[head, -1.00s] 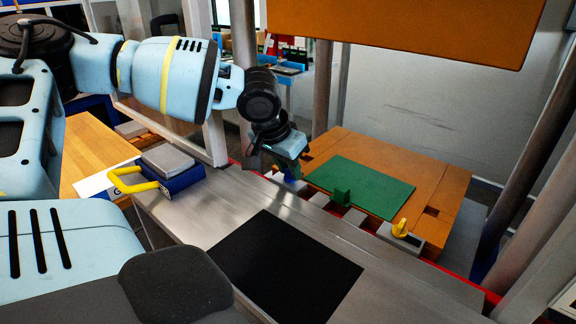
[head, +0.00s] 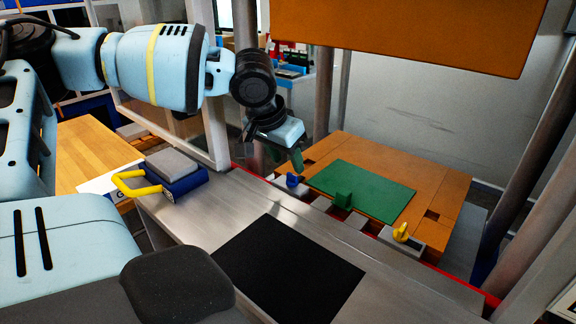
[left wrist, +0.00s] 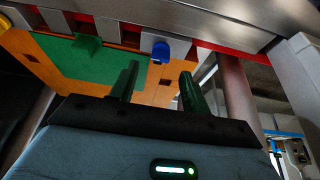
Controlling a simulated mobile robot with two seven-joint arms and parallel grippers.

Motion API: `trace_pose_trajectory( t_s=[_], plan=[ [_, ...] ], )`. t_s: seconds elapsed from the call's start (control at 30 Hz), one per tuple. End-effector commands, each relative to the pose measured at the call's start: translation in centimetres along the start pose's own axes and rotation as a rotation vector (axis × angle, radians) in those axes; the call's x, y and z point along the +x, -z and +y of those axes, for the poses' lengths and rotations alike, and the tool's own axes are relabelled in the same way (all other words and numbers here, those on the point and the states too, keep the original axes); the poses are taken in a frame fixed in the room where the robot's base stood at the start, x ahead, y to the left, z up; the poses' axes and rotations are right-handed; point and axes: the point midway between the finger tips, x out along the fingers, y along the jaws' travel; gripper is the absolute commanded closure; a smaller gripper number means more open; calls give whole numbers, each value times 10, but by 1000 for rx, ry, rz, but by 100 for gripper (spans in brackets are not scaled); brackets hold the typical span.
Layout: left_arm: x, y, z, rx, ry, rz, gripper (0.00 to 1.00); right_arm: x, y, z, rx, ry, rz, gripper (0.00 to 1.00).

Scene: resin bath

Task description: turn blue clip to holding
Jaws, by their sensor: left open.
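The blue clip (head: 292,181) sits on a small grey block at the left end of the row along the orange plate's near edge. It also shows in the left wrist view (left wrist: 161,51), ahead of the fingers. My left gripper (head: 297,160) is just above the blue clip, apart from it. Its two dark green fingers (left wrist: 160,88) are spread with nothing between them. The green sheet (head: 365,188) lies on the orange plate (head: 447,190). My right gripper is in neither view.
A green clip (head: 342,200) and a yellow clip (head: 401,232) stand along the same edge. A metal ledge with a black panel (head: 288,268) lies in front. A blue block with a yellow handle (head: 136,184) is at left. An orange panel (head: 410,32) hangs above.

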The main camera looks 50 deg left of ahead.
Motion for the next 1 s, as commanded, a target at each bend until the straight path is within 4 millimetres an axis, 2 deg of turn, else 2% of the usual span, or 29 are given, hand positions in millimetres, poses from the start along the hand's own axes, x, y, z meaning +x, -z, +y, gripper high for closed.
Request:
trace_pose_trajectory(
  t_s=[0.03, 0.1, 0.3, 1.0],
  plan=[
    [-11, 1, 0, -1, -2, 4, 53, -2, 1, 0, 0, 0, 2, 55],
    [-20, 1, 0, -1, -1, 4, 53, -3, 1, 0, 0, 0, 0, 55],
    [-32, 0, 0, 0, 0, -1, 53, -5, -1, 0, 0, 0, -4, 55],
    [-33, 0, 0, 0, 0, -2, 53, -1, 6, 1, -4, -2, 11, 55]
  ],
)
